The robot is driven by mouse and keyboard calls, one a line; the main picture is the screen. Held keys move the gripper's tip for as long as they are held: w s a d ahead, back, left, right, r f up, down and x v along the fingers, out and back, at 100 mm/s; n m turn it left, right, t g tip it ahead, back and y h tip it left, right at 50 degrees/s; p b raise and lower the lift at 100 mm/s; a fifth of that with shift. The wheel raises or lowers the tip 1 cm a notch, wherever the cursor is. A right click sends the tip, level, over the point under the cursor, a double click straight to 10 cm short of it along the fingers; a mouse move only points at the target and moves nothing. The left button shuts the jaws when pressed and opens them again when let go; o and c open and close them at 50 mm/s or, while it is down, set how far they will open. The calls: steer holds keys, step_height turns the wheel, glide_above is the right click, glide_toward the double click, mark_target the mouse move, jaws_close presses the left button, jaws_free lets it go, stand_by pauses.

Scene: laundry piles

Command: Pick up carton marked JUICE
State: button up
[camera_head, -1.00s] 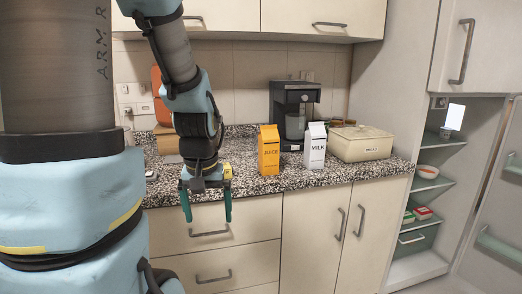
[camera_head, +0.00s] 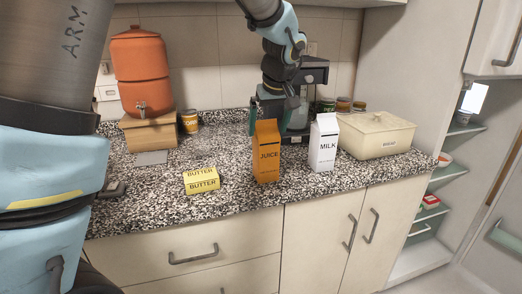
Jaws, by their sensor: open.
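The orange carton marked JUICE (camera_head: 266,158) stands upright on the speckled counter near its front edge. My gripper (camera_head: 268,118) is open, with its teal fingers pointing down behind the top of the carton. One finger shows at the carton's left and the other is mostly hidden. I cannot tell whether the fingers touch the carton.
A white MILK carton (camera_head: 323,143) stands just right of the juice. A cream bread box (camera_head: 376,137) is farther right, and a coffee maker (camera_head: 305,90) stands behind. Yellow butter packs (camera_head: 201,181) lie left. An orange dispenser (camera_head: 142,70) stands on a wooden stand (camera_head: 150,133).

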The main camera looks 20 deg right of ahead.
mark_target(266, 144)
steer(key=shift+p+x, duration=1.35)
steer(key=shift+x, duration=2.3)
steer(key=shift+d, duration=0.15)
jaws_close()
